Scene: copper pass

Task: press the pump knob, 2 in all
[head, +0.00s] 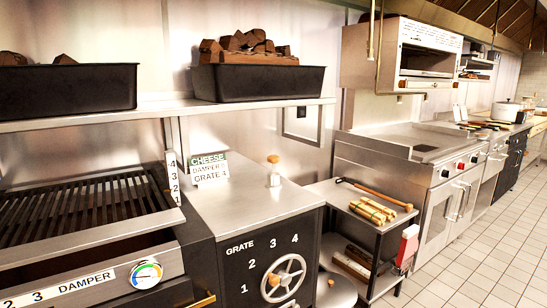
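No part clearly marked as a pump knob shows. A spoked handwheel (284,277) is on the black cabinet front below the numbers 1 to 4. Neither of my grippers is in view.
A grill (85,205) with a damper dial (146,273) is at left. A sign (208,169) stands on the counter. A shelf above holds black bins (258,83) of wood. A low cart (365,220) holds sticks and a poker. Tiled floor (480,265) is free at right.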

